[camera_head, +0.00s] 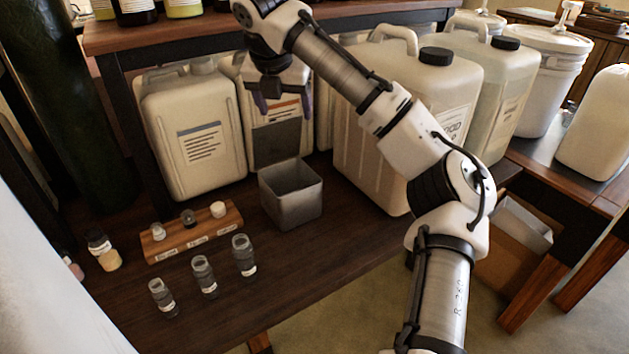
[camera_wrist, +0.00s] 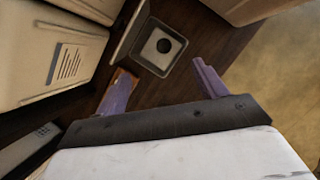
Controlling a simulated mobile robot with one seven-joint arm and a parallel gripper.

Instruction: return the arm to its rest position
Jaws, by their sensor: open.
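My gripper (camera_head: 277,106) hangs at the end of my arm in front of the labelled canisters at the back of the table, above and behind the grey square bin. Its two purple fingers are spread apart with nothing between them, and they also show in the wrist view (camera_wrist: 160,88). My arm reaches from the lower right up and across to the top middle. The grey bin (camera_head: 291,205) stands upright on the dark table below; the wrist view looks into the bin (camera_wrist: 138,66), which shows a pale square with a dark round spot inside.
A wooden rack (camera_head: 190,240) with small caps stands left of the bin, several glass vials (camera_head: 204,276) before it. White canisters (camera_head: 190,130) line the back. A large canister (camera_head: 405,120) stands close behind my forearm. An upper shelf (camera_head: 200,38) overhangs the canisters.

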